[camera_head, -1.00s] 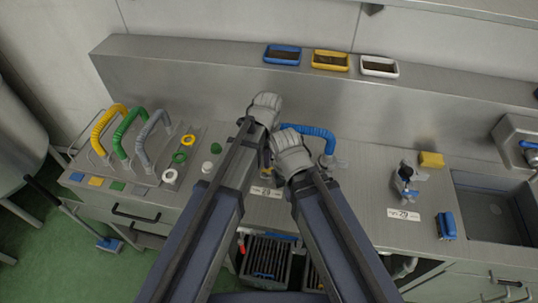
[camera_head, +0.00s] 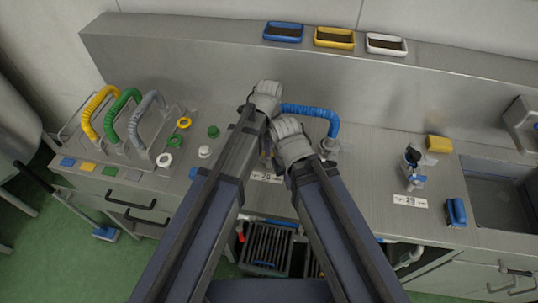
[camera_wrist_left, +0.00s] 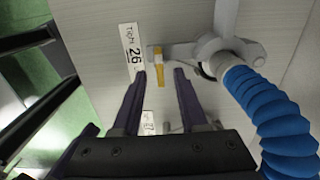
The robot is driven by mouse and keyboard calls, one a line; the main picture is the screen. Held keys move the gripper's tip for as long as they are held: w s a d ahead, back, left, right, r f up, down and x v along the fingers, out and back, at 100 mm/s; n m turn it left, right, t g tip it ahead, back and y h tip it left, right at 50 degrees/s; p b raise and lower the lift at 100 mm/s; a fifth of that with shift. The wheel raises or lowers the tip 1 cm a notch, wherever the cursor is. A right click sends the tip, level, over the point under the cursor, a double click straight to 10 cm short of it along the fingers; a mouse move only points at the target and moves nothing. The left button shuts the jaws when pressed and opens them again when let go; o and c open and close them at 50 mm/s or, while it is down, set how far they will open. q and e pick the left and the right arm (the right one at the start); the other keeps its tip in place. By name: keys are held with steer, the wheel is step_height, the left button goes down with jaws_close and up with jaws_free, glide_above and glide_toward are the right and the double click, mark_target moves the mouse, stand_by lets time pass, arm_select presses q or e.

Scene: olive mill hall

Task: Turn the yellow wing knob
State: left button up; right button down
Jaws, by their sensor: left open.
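The yellow wing knob (camera_wrist_left: 159,67) shows in the left wrist view as a narrow upright bar. It sits at the end of a grey metal fitting (camera_wrist_left: 185,52), beside a label (camera_wrist_left: 134,52) marked 26. My left gripper (camera_wrist_left: 160,74) is open, with its two dark fingers on either side of the knob's lower end as seen in that view. I cannot tell whether either finger touches it. In the head view my arms mostly hide the knob, and little of the left gripper (camera_head: 267,154) shows. My right gripper's fingers are not visible.
A blue ribbed hose (camera_wrist_left: 265,105) curves close to the fitting on the right; it also shows in the head view (camera_head: 312,110). A blue-handled valve (camera_head: 414,180) stands near a sink (camera_head: 490,195). Coloured hose loops (camera_head: 98,108) stand left. The bench between hose and valve is clear.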

arm_select(q)
steer(key=shift+f+b, duration=0.8)
steer(key=shift+f, duration=0.5)
arm_select(e)
steer(key=shift+f, duration=1.3)
arm_select(q)
jaws_close()
